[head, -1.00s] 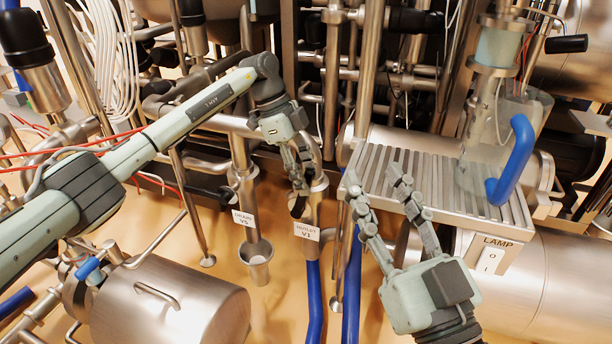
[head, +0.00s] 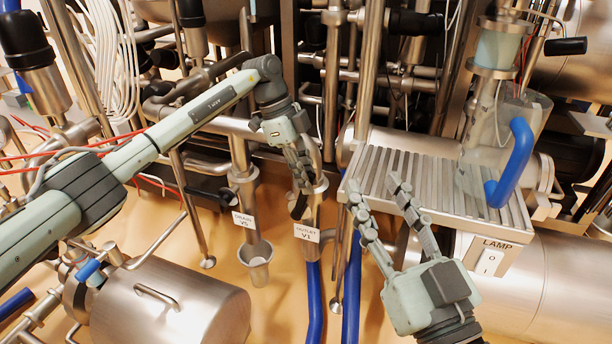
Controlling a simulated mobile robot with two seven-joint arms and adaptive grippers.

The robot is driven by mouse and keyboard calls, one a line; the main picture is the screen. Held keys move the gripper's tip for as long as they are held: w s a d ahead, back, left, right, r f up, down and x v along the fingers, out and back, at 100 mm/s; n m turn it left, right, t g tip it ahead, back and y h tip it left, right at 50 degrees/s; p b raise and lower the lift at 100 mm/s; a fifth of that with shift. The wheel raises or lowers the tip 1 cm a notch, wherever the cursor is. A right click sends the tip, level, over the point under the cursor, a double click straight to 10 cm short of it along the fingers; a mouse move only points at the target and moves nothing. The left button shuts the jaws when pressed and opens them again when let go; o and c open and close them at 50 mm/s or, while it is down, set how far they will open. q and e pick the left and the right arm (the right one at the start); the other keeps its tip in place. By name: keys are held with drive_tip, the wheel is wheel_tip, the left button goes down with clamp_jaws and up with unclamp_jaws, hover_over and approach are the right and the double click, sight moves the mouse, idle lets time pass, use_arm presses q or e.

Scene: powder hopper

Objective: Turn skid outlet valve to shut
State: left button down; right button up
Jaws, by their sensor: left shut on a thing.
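The outlet valve (head: 313,219) sits on a vertical steel pipe, with a white tag (head: 306,233) that reads OUTLET V1 and a blue hose (head: 314,300) below it. My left gripper (head: 300,180) reaches down to the valve from above and is shut on its dark handle (head: 298,207). The fingers hide much of the handle, so its exact angle is hard to tell. My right gripper (head: 388,208) is open and empty, in front of the slatted metal shelf, to the right of the valve.
A drain valve with a tag (head: 243,219) reading DRAIN V5 stands close left, above a steel cup (head: 256,262). A slatted shelf (head: 460,200), a LAMP switch (head: 488,262) and a blue handle (head: 512,165) are at right. A steel tank (head: 170,305) is at lower left.

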use_arm(q)
drive_tip(key=shift+s+d+y+p, duration=0.2)
drive_tip(key=shift+d+y+p, duration=0.5)
drive_tip(key=shift+p, duration=0.3)
drive_tip(key=d+f+t+y, duration=0.1)
drive_tip(key=y, duration=0.1)
drive_tip(key=s+d+f+y+p, duration=0.1)
drive_tip(key=d+y, duration=0.1)
drive_tip(key=shift+d+f+t+p, duration=0.1)
drive_tip(key=shift+f+t+p, duration=0.05)
drive_tip(key=shift+t+p, duration=0.2)
use_arm(e)
drive_tip(key=s+d+f+g+h, duration=0.1)
drive_tip(key=d+f+g, duration=0.3)
drive_tip(key=f, duration=0.4)
drive_tip(key=d+f+g+h, duration=0.4)
drive_tip(key=d+f+g, duration=0.1)
drive_tip(key=f, duration=0.4)
drive_tip(key=shift+s+d+f+m+h, duration=0.3)
drive_tip(key=shift+s, duration=0.1)
use_arm(q)
drive_tip(key=c, duration=1.4)
unclamp_jaws()
drive_tip(key=r, duration=0.8)
drive_tip(key=d+r, duration=0.1)
drive_tip(key=r, duration=0.3)
drive_tip(key=shift+s+d, duration=0.1)
drive_tip(key=shift+s, duration=0.15)
